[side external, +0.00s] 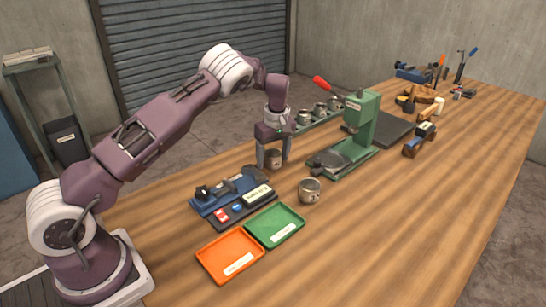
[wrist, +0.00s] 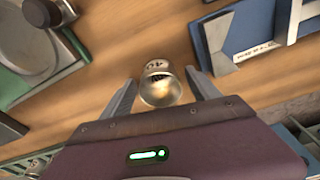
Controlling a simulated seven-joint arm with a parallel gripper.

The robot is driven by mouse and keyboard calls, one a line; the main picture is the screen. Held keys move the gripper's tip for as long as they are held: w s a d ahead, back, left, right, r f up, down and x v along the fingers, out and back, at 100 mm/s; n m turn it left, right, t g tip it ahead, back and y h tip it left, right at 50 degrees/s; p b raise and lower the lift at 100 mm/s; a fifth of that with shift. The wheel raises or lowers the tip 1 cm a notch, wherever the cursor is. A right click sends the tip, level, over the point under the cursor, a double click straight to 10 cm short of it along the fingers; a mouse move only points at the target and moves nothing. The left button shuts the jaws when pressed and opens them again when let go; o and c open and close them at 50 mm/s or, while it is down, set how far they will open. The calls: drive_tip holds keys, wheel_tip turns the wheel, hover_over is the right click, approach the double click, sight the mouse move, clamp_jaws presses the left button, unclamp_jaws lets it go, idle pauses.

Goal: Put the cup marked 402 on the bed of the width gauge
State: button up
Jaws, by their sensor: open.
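My gripper (side external: 272,163) points down over the far side of the table, with its fingers apart. A small grey metal cup (side external: 273,158) stands between the fingers. In the wrist view, this cup (wrist: 160,84) shows between the fingertips, with a dark marking on it too small to read surely. A second grey cup (side external: 309,190) stands on the open wood nearer the side camera; its number is not legible. The blue device with a grey plate and a label, apparently the width gauge (side external: 215,199), stands left of the cups; it also shows in the wrist view (wrist: 222,42).
A green press (side external: 362,125) with a red handle stands right of my gripper. Several more cups sit in a green rack (side external: 330,121) behind. A green tray (side external: 275,225) and an orange tray (side external: 230,258) lie in front. The wood at the front right is clear.

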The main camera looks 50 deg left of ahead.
drive_tip(key=s+d+r+m+t+h, duration=0.1)
drive_tip(key=s+d+r, duration=0.1)
drive_tip(key=r, duration=0.6)
drive_tip(key=s+d+r+m, duration=0.1)
drive_tip(key=s+d+r, duration=0.1)
drive_tip(key=r, duration=0.7)
drive_tip(key=s+d+r+m+t+h, duration=0.1)
drive_tip(key=s+d+r+m+t, duration=0.15)
drive_tip(key=s+d+r, duration=0.45)
drive_tip(key=s+d+r+m, duration=0.2)
drive_tip(key=s+d+m, duration=0.1)
drive_tip(key=s, duration=0.7)
drive_tip(key=s+d+r+m+t, duration=0.1)
drive_tip(key=s+m, duration=0.4)
drive_tip(key=s, duration=0.5)
drive_tip(key=shift+s+d+r, duration=0.15)
drive_tip(key=shift+d+r, duration=0.2)
drive_tip(key=shift+d, duration=0.55)
drive_tip(key=shift+o, duration=0.4)
drive_tip(key=s+f+m, duration=0.3)
drive_tip(key=s, duration=0.3)
drive_tip(key=shift+s+d+f+t+y, duration=0.2)
drive_tip(key=shift+s+d+t+y, duration=0.15)
drive_tip(key=shift+t, duration=0.1)
